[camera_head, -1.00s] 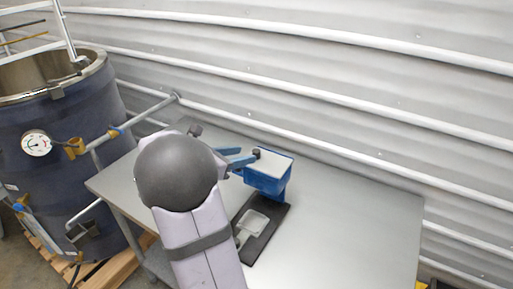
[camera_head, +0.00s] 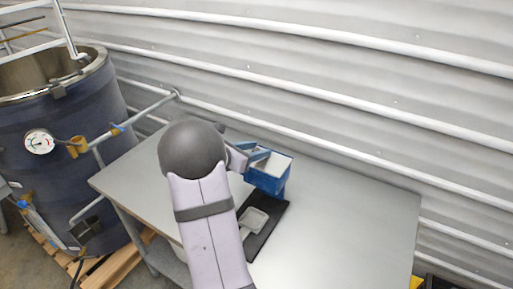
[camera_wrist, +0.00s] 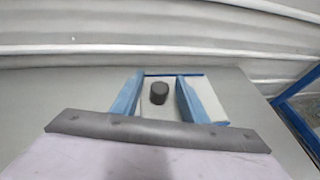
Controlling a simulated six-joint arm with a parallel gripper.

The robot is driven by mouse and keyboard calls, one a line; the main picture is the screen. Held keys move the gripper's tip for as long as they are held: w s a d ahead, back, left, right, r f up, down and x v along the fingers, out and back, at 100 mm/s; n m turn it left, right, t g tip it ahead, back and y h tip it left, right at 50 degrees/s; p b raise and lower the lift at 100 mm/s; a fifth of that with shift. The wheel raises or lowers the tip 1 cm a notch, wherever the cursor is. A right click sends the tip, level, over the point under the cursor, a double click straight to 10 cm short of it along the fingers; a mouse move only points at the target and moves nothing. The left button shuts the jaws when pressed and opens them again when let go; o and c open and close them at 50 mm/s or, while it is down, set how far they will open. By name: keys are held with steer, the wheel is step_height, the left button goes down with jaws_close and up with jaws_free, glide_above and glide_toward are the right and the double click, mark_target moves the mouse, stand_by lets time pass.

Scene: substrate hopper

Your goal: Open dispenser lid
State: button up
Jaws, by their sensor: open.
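The dispenser is a blue box (camera_head: 268,180) on the metal table, with a pale lid (camera_head: 281,165) on top. In the wrist view the pale lid (camera_wrist: 207,100) lies flat inside a blue rim, and its dark round knob (camera_wrist: 159,93) stands upright. My gripper (camera_head: 260,154) is over the left part of the lid with its blue fingers open. In the wrist view the fingers of my gripper (camera_wrist: 159,80) lie on either side of the knob, with gaps to both sides. The knob is hidden in the head view.
A black mat (camera_head: 270,231) with a pale scoop-like piece (camera_head: 254,219) lies in front of the dispenser. The metal table (camera_head: 350,215) is clear to the right. A ribbed wall (camera_head: 330,60) rises behind. A large dark tank (camera_head: 75,140) with a gauge stands left.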

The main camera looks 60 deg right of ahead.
mark_target(282, 166)
jaws_close()
steer(key=s+b, duration=0.4)
steer(key=s, duration=0.4)
steer(key=shift+s+f, duration=0.1)
steer(key=shift+s, duration=0.55)
jaws_free()
